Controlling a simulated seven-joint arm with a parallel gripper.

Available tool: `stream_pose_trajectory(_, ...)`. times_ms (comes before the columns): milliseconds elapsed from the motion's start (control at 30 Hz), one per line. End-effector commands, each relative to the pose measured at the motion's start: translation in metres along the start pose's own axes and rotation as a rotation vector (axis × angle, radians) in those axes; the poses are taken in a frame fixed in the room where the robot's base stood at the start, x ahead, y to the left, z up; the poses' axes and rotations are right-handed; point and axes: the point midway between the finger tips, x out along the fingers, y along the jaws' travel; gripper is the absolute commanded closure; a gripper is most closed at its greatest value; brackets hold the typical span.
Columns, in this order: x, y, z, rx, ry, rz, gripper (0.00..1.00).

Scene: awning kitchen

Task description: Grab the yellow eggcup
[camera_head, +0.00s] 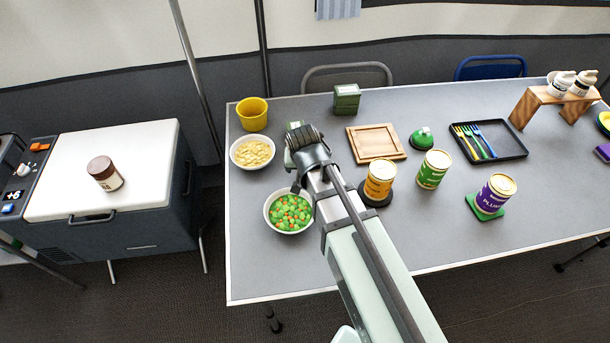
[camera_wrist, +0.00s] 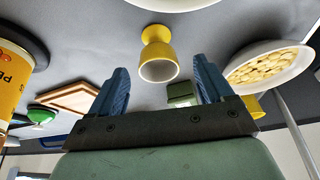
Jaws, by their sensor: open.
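The yellow eggcup (camera_wrist: 157,36) shows in the wrist view, its pale hollow facing the lower edge of the picture. It appears upside down there, as the rest of the scene does. My gripper (camera_wrist: 159,66) is open, with one blue finger on each side of the eggcup's line and visible gaps to both. The eggcup's cup end is near the fingertip line, but I cannot tell whether it lies between the fingers. Nothing is held. In the head view my gripper (camera_head: 304,140) is over the table's left part, and the eggcup is not visible there, probably hidden by my arm.
A bowl of pale food (camera_head: 252,152) and a bowl of peas and carrots (camera_head: 289,211) flank my gripper. A larger yellow cup (camera_head: 252,114) stands behind. A green tin (camera_head: 347,99), wooden board (camera_head: 376,144) and orange can (camera_head: 379,182) are to the right.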

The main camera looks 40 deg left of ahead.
Motion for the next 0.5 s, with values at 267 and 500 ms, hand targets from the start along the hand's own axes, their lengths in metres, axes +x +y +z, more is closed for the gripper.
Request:
stream_pose_trajectory(267, 0.029, 0.001, -0.003, 0.0, -0.002, 0.0, 0.2)
stream_pose_trajectory(500, 0.049, 0.001, -0.002, 0.0, 0.0, 0.0, 0.2)
